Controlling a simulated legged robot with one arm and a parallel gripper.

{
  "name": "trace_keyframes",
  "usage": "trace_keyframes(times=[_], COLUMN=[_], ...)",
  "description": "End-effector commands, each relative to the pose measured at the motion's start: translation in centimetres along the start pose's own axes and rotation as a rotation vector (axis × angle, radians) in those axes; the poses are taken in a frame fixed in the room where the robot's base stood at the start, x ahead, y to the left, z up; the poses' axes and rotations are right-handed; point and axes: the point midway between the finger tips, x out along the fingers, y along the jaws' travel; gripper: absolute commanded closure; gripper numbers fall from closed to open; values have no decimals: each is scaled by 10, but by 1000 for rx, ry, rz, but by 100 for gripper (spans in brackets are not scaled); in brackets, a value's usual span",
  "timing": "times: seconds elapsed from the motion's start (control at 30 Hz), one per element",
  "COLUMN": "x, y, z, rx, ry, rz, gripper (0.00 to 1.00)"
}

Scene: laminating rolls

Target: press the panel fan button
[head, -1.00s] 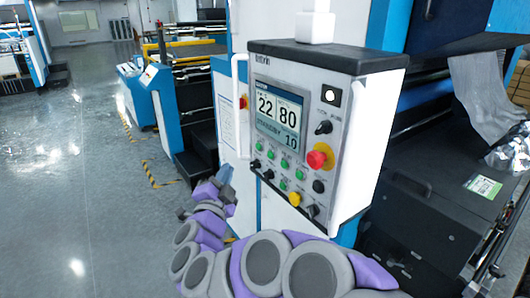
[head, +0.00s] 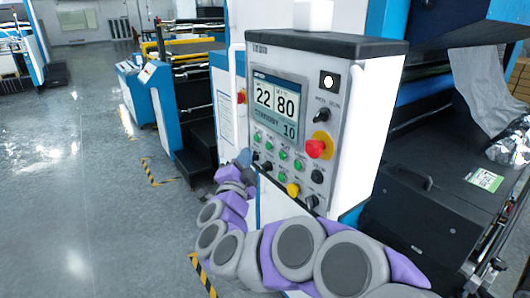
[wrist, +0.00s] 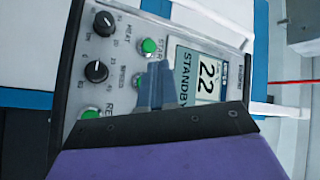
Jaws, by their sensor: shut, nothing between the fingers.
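The control panel (head: 316,104) stands in the middle of the head view. Its screen (head: 277,107) reads 22, 80, STANDBY and 10. Below the screen are green buttons (head: 283,153), black knobs and a yellow button (head: 293,190). The labels are too small in the head view to tell which button is the fan. My gripper (head: 244,158) is at the panel's lower left edge. In the wrist view my gripper (wrist: 157,84) is shut and empty, in front of the panel by the screen (wrist: 200,80) and green buttons (wrist: 149,46). Contact cannot be told.
A red emergency knob (head: 318,147) sticks out at the panel's right side. A white rail (head: 234,85) runs along its left edge. A dark machine (head: 430,215) stands at the right. Open floor (head: 70,200) lies at the left.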

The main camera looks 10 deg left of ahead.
Motion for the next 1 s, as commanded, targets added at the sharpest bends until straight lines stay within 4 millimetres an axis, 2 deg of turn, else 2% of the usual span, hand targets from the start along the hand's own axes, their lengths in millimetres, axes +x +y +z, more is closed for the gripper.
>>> trace_keyframes(times=[0.1,0.3,1.0], x=[10,19,21], y=[8,13,15], z=[-7,-9,-14], rx=[-1,-5,-3], ry=[4,0,0], rz=[0,-1,0], gripper=[100,100,100])
